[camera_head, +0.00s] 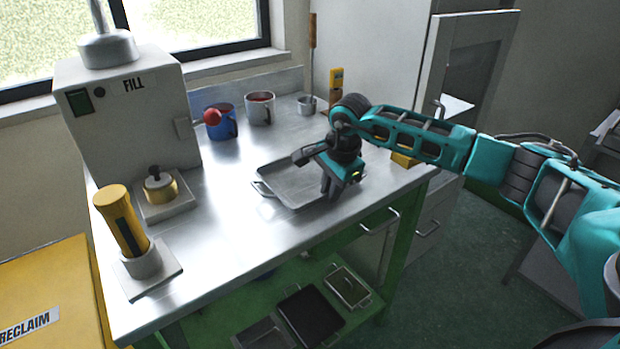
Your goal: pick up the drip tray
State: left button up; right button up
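A shallow grey metal tray (284,184), which looks like the drip tray, lies flat on the steel bench top. A wire handle (261,189) shows at its left end. My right gripper (332,191) points down at the tray's right end and hides that end, including any handle there. I cannot tell whether its fingers touch the tray or how far apart they are. My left gripper is not in view.
The bench (215,235) also bears a FILL machine (130,125), a yellow cylinder in a holder (122,222), a brass pot (159,186), a blue mug (221,122) and a grey mug (260,108). Several trays (312,316) lie on the lower shelf. The front bench top is clear.

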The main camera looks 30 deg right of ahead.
grip_shut()
jog(key=shift+r, duration=0.15)
dwell(0.4)
